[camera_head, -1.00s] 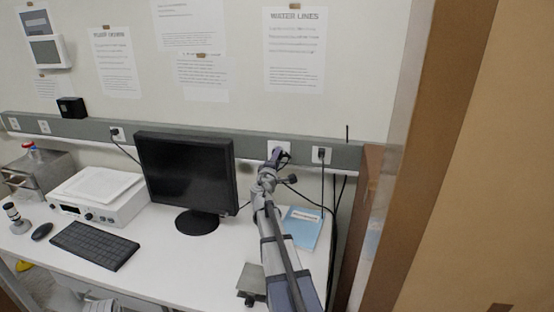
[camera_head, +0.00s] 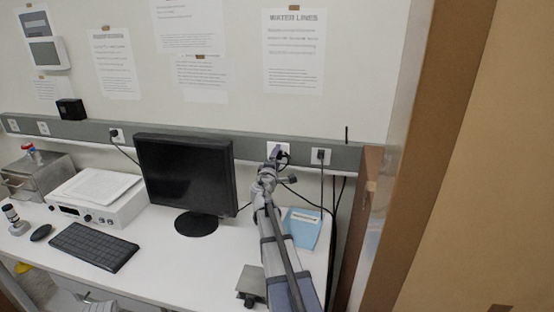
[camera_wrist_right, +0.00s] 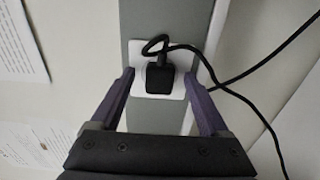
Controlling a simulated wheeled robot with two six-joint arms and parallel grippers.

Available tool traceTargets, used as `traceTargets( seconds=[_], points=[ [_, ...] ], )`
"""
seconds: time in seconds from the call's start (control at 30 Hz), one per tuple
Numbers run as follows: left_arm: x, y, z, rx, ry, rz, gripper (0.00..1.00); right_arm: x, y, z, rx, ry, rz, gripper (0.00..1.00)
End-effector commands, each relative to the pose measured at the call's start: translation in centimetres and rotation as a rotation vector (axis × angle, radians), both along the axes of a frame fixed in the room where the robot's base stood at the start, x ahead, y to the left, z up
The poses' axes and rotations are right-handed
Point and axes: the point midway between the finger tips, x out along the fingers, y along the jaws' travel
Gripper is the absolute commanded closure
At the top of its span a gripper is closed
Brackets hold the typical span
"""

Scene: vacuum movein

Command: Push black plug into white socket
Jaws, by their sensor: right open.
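The black plug (camera_wrist_right: 159,79) sits against the white socket (camera_wrist_right: 178,54) in the right wrist view, with its black cable looped above it. I cannot tell how deep the plug sits. My right gripper (camera_wrist_right: 160,75) is open, its purple fingers on either side of the plug, with visible gaps and no clear contact. In the head view my right gripper (camera_head: 279,154) is at the grey wall rail, in front of the white socket (camera_head: 274,147); the plug is hard to make out there. My left gripper is not in view.
Another socket with a black plug (camera_head: 321,156) is just right. A monitor (camera_head: 185,172) stands left of my right arm on the white desk (camera_head: 165,243). A blue booklet (camera_head: 302,230) lies beside the arm. A brown partition (camera_head: 370,230) borders the right side.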

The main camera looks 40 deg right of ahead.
Motion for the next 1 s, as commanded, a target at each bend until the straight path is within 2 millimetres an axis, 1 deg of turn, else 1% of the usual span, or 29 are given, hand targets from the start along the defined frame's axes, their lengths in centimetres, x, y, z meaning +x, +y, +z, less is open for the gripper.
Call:
traceTargets(
  seconds=[0.17,0.27,0.5,0.6,0.7,1.0],
  points=[
    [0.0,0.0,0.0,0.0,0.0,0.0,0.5,-0.7,0.8,0.0,0.0,0.0,0.001,0.21],
    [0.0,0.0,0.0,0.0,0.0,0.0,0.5,-1.5,1.7,0.0,0.0,0.0,0.0,0.21],
    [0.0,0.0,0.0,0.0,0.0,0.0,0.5,-4.0,4.8,0.0,0.0,0.0,0.001,0.21],
    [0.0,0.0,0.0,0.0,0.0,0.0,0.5,-4.7,5.7,0.0,0.0,0.0,0.001,0.21],
    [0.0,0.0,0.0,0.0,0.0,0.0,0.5,-4.9,6.1,0.0,0.0,0.0,0.001,0.21],
    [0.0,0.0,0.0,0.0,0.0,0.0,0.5,-4.9,6.1,0.0,0.0,0.0,0.0,0.21]
  ],
)
